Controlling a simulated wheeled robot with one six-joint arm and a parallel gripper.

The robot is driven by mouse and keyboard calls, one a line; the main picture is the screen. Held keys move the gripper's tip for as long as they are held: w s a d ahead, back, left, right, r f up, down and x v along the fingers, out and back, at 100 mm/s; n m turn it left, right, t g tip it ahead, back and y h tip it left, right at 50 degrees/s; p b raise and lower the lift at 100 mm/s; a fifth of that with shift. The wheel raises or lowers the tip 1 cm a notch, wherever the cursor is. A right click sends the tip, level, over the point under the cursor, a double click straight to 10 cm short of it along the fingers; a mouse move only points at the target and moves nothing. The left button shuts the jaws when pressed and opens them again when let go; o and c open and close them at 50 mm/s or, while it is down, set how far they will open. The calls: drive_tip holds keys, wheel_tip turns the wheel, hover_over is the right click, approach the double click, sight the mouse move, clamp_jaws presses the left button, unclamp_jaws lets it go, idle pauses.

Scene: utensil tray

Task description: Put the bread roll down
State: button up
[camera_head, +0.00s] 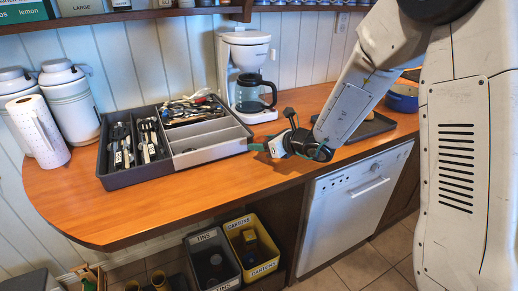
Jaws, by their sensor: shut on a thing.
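My gripper (260,147) is low over the wooden counter, between the utensil tray (110,178) and the dark flat tray (378,126). Its teal fingertips point left, close to the right front corner of the utensil tray. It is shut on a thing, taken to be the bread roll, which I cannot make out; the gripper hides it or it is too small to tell. I cannot tell whether it touches the counter. The dark flat tray lies behind my arm, partly hidden by it.
The utensil tray holds cutlery in several compartments. A white coffee maker (245,52) with a glass jug stands behind it. White canisters (68,95) and a paper roll (38,132) stand at left. A blue pot (402,100) is at right. The front counter (190,200) is clear.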

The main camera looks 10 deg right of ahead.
sight(260, 158)
drive_tip(key=f, duration=0.1)
drive_tip(key=a+f, duration=0.1)
drive_tip(key=f, duration=0.1)
drive_tip(key=shift+w+a+f, duration=0.15)
drive_tip(key=shift+w+f, duration=0.15)
drive_tip(key=shift+w, duration=0.1)
drive_tip(key=shift+w+d, duration=0.1)
drive_tip(key=shift+d, duration=0.25)
drive_tip(key=shift+f, duration=0.15)
drive_tip(key=o, duration=0.9)
drive_tip(key=shift+a, duration=0.1)
drive_tip(key=shift+o, duration=0.2)
